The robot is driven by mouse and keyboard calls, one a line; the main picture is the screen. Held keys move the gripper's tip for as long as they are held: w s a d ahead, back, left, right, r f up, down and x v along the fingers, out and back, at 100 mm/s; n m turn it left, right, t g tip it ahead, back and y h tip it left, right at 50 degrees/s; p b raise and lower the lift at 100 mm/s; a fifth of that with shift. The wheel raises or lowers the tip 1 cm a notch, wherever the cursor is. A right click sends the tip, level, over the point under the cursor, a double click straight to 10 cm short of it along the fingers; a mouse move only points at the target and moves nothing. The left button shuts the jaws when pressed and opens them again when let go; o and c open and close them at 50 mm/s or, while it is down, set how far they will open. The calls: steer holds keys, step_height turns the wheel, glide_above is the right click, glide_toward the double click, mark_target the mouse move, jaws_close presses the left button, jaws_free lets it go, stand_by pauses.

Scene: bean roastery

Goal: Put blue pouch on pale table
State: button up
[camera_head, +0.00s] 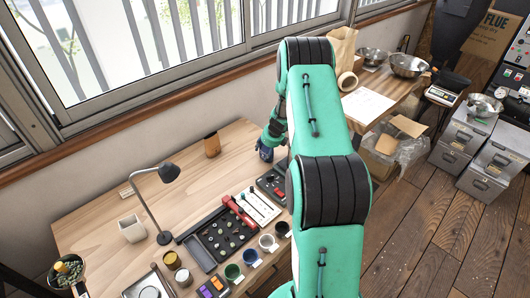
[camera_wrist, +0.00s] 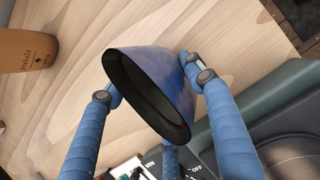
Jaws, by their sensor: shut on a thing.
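A blue pouch (camera_wrist: 165,85) with a dark open mouth sits between the blue fingers of my gripper (camera_wrist: 150,92) in the wrist view. The fingers are shut on it, and the pouch is tilted. Only a small dark blue patch shows there. The pale table top also fills much of the wrist view (camera_wrist: 235,30). I cannot tell whether the pouch touches it.
A brown pouch (camera_head: 212,145) stands left of my gripper. Bare wood lies around the brown pouch. A second table (camera_head: 388,88) holds paper and metal bowls.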

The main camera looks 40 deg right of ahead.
steer(key=shift+f, duration=0.1)
steer(key=o, duration=0.8)
steer(key=shift+o, duration=0.2)
steer(key=p+v, duration=0.3)
steer(key=v, duration=0.9)
